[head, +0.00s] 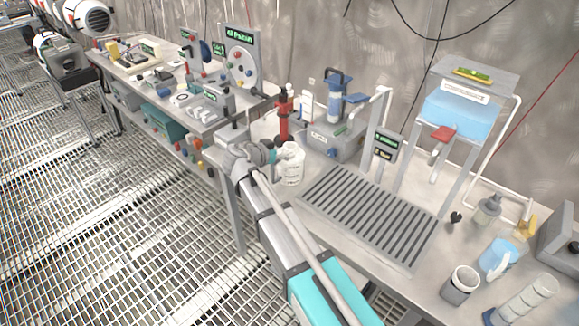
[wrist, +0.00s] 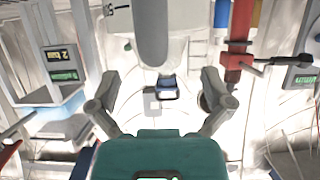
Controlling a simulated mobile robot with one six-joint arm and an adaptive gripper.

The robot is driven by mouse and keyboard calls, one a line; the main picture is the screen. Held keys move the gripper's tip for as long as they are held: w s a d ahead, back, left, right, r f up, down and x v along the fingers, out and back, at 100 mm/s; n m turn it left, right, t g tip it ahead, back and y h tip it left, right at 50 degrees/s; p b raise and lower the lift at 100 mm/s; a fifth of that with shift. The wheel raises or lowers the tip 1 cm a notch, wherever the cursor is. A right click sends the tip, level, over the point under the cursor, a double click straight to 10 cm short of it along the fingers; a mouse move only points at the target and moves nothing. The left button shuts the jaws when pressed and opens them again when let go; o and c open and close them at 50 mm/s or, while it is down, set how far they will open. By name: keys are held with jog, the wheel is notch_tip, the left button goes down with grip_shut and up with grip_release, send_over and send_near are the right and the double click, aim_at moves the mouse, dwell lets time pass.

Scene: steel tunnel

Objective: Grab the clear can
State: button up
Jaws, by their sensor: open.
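The clear can (head: 291,165) looks like a whitish, translucent jug with printed marks. It stands upright on the steel bench, left of the slatted drain grid. In the wrist view the can (wrist: 178,60) fills the upper middle, with a grey bar-like part in front of it and a scale mark near "50". My gripper (head: 268,154) is right beside the can on its left in the head view. In the wrist view my gripper (wrist: 160,84) is open, its two fingers spread on either side of the can's lower picture area. Whether either finger touches the can is unclear.
The drain grid (head: 368,213) is bare. A blue-tank stand (head: 460,110) and several cups and jugs are farther right.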

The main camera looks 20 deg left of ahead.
aim_at(294, 146)
jog(key=shift+b+x, duration=0.5)
jog(key=shift+x, duration=1.4)
jog(key=shift+r, duration=0.1)
jog(key=c, duration=1.3)
jog(key=shift+r, duration=0.2)
